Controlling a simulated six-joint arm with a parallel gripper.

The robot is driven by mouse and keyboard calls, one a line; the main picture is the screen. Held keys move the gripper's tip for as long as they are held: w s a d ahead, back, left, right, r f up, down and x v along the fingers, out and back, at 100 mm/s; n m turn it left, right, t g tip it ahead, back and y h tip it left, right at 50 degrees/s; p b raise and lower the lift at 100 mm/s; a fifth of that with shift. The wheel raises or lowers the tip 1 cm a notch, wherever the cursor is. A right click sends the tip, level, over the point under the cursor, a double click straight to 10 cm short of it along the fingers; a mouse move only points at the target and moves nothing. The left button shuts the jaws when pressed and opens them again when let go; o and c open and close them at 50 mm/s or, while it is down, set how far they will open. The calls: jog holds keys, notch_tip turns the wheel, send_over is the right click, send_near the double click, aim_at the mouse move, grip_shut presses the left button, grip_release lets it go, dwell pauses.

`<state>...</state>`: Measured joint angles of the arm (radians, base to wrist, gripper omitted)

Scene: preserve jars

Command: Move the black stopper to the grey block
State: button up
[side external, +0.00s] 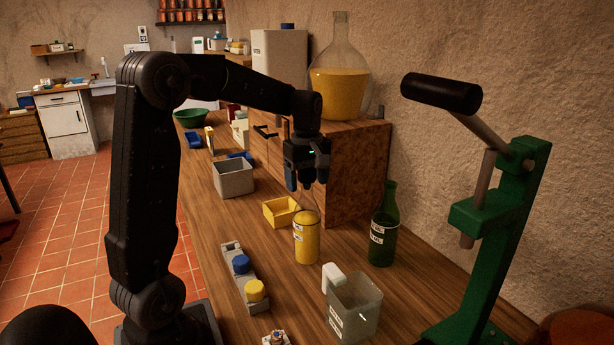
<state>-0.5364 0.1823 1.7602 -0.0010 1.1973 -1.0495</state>
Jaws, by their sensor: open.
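The grey block (260,305) is a long, low piece on the wooden table, left of centre. A blue stopper (241,265) and a yellow stopper (254,291) sit on it, and its far end looks bare. My gripper (307,182) points down with its fingers apart, over the neck of a clear bottle (306,240) of yellow liquid. I cannot make out the black stopper; the bottle's mouth is hidden by my dark fingers. I cannot tell whether the fingers touch anything.
A green bottle (383,228) stands right of the clear bottle. A yellow tray (281,211) and a grey bin (234,178) lie behind. A translucent jug (353,307) stands in front, near a green lever press (497,230). A wooden cabinet (350,170) stands close behind my gripper.

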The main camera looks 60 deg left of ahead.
jog(key=shift+c, duration=0.2)
jog(key=c, duration=1)
jog(key=shift+o, duration=0.2)
jog(key=shift+r, duration=0.15)
notch_tip(320, 180, up, 4)
jog(key=shift+r, duration=0.1)
jog(key=s+a+r, duration=0.6)
jog(key=s, duration=0.3)
jog(key=shift+s+a+r, duration=0.3)
jog(key=shift+a, duration=0.05)
